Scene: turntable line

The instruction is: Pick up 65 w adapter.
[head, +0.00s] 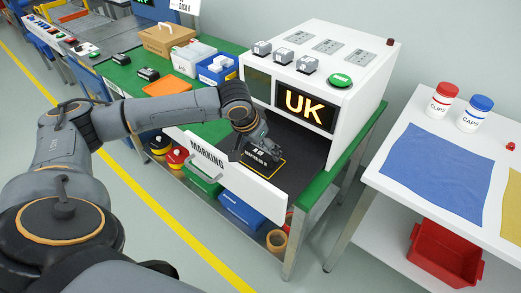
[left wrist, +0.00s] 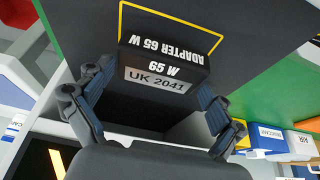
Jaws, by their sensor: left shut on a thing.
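The 65 W adapter (left wrist: 165,62) is a black block. It is lettered "ADAPTER 65 W" and "65 W", with a grey "UK 2041" label on its near face. In the head view the adapter (head: 262,156) is in the open bay of the white marking machine (head: 351,68), at a yellow outline on the dark bed. My left gripper (head: 245,148) reaches into the bay from the left. In the left wrist view the fingers of my left gripper (left wrist: 155,88) are on either side of the adapter, shut on it. My right gripper is in neither view.
The machine's display (head: 305,106) reads "UK". A white "MARKING" panel (head: 232,174) stands along the bay's front. A white tub (head: 197,60) and a blue bin (head: 217,72) stand left of the machine. A white table (head: 396,184) with two jars is at right.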

